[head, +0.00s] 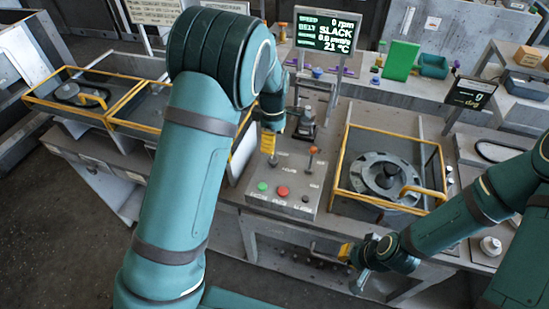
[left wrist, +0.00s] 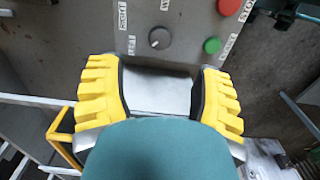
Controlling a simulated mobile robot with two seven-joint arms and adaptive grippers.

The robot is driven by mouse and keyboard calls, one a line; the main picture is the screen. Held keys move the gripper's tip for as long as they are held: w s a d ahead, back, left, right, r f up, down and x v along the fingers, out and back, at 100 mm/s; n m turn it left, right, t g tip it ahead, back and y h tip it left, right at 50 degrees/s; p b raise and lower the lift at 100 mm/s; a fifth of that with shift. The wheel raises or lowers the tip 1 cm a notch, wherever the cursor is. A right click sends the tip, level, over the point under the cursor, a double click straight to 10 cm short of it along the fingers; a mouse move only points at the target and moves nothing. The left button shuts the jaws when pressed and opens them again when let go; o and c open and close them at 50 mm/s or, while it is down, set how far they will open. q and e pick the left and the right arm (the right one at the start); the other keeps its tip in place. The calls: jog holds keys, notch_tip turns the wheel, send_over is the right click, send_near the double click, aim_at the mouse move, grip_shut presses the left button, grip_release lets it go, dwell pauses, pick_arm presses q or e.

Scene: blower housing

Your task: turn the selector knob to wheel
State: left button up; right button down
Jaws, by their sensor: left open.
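The selector knob (left wrist: 160,38) is a round dark-grey knob on the grey control panel (left wrist: 185,18). It carries a small pale mark toward its lower left, with small white labels around it that I cannot read surely. In the head view the knob (head: 273,160) sits behind the green button, just below my left gripper (head: 268,143). In the left wrist view my left gripper (left wrist: 162,95) has its two yellow fingers wide apart, with nothing between them; the knob is beyond them, untouched. My right gripper (head: 354,262) is low at the front of the bench; its finger gap is unclear.
A green button (head: 262,186) and red button (head: 283,191) are close to the knob. An orange-topped lever (head: 313,150) stands to its right. A yellow-framed housing (head: 341,180) with a round wheel (head: 370,177) is further right. A display (head: 325,33) stands behind.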

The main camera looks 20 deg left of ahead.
aim_at(273, 159)
pick_arm(q)
notch_tip(273, 159, down, 9)
jog(key=shift+f, duration=0.1)
dwell(0.4)
grip_shut()
